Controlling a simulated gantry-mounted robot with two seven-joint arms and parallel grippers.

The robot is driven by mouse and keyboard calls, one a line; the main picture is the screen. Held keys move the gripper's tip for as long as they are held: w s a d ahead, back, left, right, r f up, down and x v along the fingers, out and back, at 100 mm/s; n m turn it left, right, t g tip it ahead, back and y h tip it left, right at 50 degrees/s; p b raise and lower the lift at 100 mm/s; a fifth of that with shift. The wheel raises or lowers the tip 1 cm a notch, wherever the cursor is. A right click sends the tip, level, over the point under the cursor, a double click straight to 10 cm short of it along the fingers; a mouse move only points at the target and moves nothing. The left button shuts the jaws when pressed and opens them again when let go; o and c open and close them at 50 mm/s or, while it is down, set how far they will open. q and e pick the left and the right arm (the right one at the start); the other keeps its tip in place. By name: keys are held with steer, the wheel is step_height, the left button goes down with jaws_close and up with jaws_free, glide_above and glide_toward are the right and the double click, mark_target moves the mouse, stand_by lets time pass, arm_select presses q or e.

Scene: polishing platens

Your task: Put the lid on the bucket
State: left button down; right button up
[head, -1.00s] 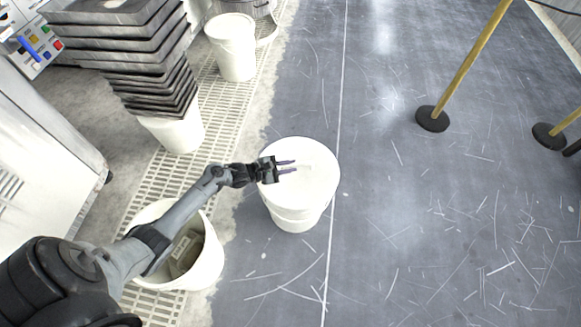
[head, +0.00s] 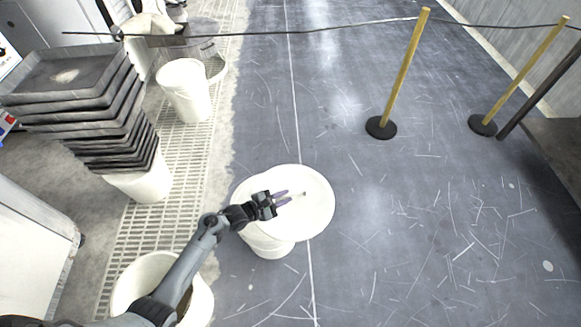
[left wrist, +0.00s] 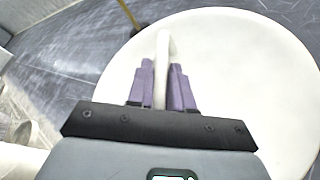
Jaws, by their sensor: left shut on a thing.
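The lid (head: 312,215) is a white disc. My left gripper (head: 289,197) is shut on its raised handle; in the left wrist view the purple fingers (left wrist: 163,88) clasp the handle of the lid (left wrist: 235,60) from both sides. The white bucket (head: 268,247) stands upright on the dark floor below the lid. The lid overlaps the bucket's top but is shifted to the right of it, and part of the bucket's rim shows at the left. The gap in height between them is hard to tell. My right gripper is not in view.
Another open white bucket (head: 125,290) stands at lower left, partly behind my left arm. A stack of dark trays (head: 70,85) sits on a white bucket, with another white bucket (head: 186,92) behind. Rope posts (head: 402,75) stand at right. The floor right of the lid is clear.

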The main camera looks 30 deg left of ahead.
arm_select(q)
steer(key=shift+d+r+p, duration=0.45)
steer(key=shift+d+r, duration=0.1)
steer(key=shift+r, duration=0.05)
steer(key=s+d+r+p, duration=0.1)
steer(key=p, duration=0.1)
steer(key=s+d+r+p, duration=0.1)
steer(key=p, duration=0.1)
steer(key=shift+d+r, duration=0.4)
steer(key=d+r+n+y+p, duration=0.15)
steer(key=r+p, duration=0.25)
steer(key=r, duration=0.4)
steer(key=d+r+t+p, duration=0.1)
steer(key=d+r+p, duration=0.25)
steer(key=r, duration=0.45)
steer(key=d+r+n+y+p, duration=0.1)
steer(key=d+r+p, duration=0.1)
steer(key=r+p, duration=0.4)
steer(key=s+a+r+y+p, duration=0.1)
steer(key=s+r+p, duration=0.2)
steer(key=r+p, duration=0.9)
steer(key=s+a+r+n+y+p, duration=0.1)
steer(key=s+a+r+p, duration=0.1)
steer(key=r+p, duration=1.1)
steer(key=s+a+r+n+y+p, duration=0.1)
steer(key=s+r+p, duration=0.3)
steer(key=r+p, duration=0.9)
step_height(320, 180, up, 7)
steer(key=shift+s+a+r, duration=0.15)
steer(key=shift+a, duration=0.15)
